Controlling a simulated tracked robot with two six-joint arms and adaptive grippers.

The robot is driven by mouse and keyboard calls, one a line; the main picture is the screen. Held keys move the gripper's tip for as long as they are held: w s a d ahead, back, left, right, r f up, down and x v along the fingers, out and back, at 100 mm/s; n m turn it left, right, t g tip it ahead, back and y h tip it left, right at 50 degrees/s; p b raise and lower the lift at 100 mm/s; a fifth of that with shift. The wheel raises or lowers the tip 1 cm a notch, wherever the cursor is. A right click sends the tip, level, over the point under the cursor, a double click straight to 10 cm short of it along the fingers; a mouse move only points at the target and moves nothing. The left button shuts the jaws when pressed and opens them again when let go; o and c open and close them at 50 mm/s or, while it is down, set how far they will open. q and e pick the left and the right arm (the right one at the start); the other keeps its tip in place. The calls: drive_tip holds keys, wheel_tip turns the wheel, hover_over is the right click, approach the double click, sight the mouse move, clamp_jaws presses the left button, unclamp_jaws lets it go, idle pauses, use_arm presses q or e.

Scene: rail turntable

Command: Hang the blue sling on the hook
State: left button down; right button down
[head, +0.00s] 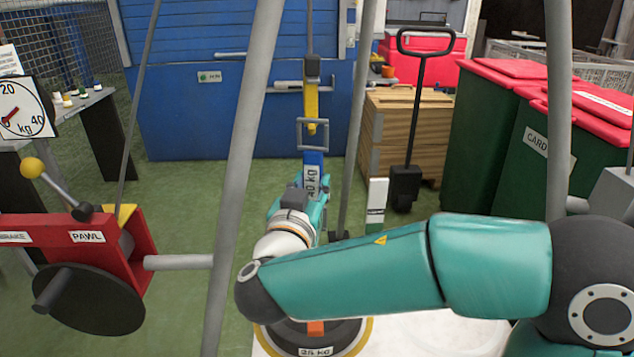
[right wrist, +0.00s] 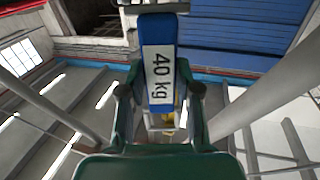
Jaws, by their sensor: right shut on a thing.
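In the head view the blue sling (head: 314,165) stands upright with a "40 kg" label and a grey rectangular metal ring (head: 299,134) at its top. My right gripper (head: 311,187) is shut on its lower part. The yellow hook (head: 311,100) hangs from a line just above, its lower end overlapping the ring's opening; I cannot tell whether it is through the ring or in front of it. In the right wrist view the sling (right wrist: 158,35) is between the fingers, with a yellow bit (right wrist: 168,119) partly hidden behind. My left gripper is not in view.
Grey poles (head: 245,150) stand on both sides of the hook. A red winch (head: 75,235) with a yellow-knobbed lever is at left, with a kg dial (head: 20,108) above. A dark disc marked 25 kg (head: 340,335) lies below my arm. Wooden crate (head: 430,130) and green bins (head: 490,140) stand behind.

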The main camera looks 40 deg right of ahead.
drive_tip(key=shift+w+a+p+x, duration=0.1)
drive_tip(key=shift+p+x, duration=0.3)
drive_tip(key=shift+x, duration=0.25)
drive_tip(key=shift+w+a+p+x, duration=0.1)
drive_tip(key=shift+p+x, duration=0.3)
drive_tip(key=shift+x, duration=0.2)
drive_tip(key=shift+w+f+b, duration=0.2)
drive_tip(key=shift+f+b, duration=0.1)
drive_tip(key=shift+b, duration=0.15)
drive_tip(key=shift+w+d+f+b, duration=0.25)
drive_tip(key=shift+w+b, duration=0.05)
drive_tip(key=shift+b, duration=0.5)
drive_tip(key=shift+w+d+f+b, duration=0.1)
drive_tip(key=shift+w+b, duration=0.05)
drive_tip(key=shift+b, duration=0.8)
drive_tip(key=c, duration=0.7)
unclamp_jaws()
